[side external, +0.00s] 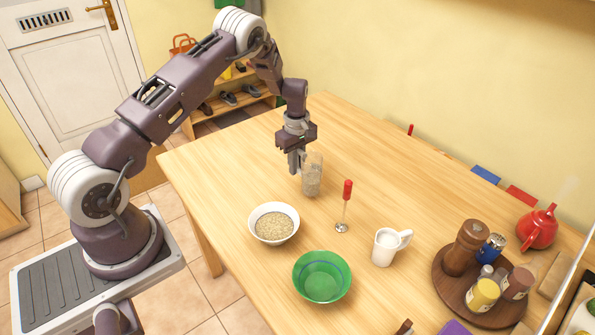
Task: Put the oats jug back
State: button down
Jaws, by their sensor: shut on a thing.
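The oats jug (312,178) is a clear, see-through container with pale oats in its lower part. It is upright near the far left part of the wooden table. My gripper (297,163) is at the jug's left side, pointing down, and is shut on it. The fingers hide the part of the jug they hold. I cannot tell whether the jug's base touches the table. A white bowl (258,234) filled with oats (274,226) stands nearer the front, below and left of the jug.
A red-handled utensil (347,192) stands upright right of the jug. A green bowl (322,278) and a white cup (385,248) are nearer the front. A round wooden tray (452,290) with jars and a red teapot (538,228) are at right. The table's far left is clear.

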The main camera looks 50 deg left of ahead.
jog(key=shift+f, duration=0.8)
jog(key=c, duration=1.4)
grip_release()
jog(key=shift+f, duration=0.15)
